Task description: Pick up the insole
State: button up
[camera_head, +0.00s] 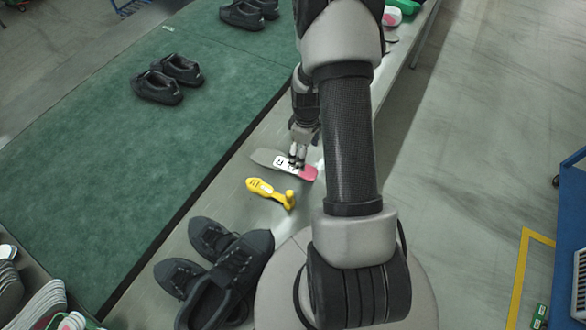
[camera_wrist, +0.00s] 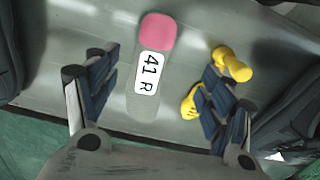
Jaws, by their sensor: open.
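The insole (camera_head: 263,157) lies flat on the grey metal ledge beside the green belt. It is grey with a pink end and a white label reading "41 R". In the wrist view the insole (camera_wrist: 157,34) lies between my open fingers, pink end away from me. My gripper (camera_head: 297,158) is above the insole in the head view, its fingers hiding part of it. In the wrist view my gripper (camera_wrist: 160,90) has a finger on each side of the insole, with nothing held. I cannot tell the exact height of the fingertips above the ledge.
A yellow tool (camera_head: 268,191) lies close beside the insole; in the wrist view my right finger overlaps it. Dark shoes (camera_head: 218,262) stand on the ledge at the front. More shoes (camera_head: 168,78) stand on the green belt (camera_head: 110,150). Stacked insoles (camera_head: 38,303) are at lower left.

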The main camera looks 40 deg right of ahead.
notch_tip(320, 180, down, 6)
jog(key=shift+f+b, duration=0.1)
jog(key=shift+b, duration=0.5)
jog(key=f, duration=0.1)
jog(key=f+b, duration=0.1)
jog(key=f, duration=0.3)
jog(key=shift+w+d+f+b, duration=0.1)
jog(key=shift+w+d+b, duration=0.1)
jog(key=shift+d+b, duration=0.2)
jog(key=shift+c, duration=0.5)
jog(key=shift+s+a, duration=0.1)
jog(key=c, duration=1)
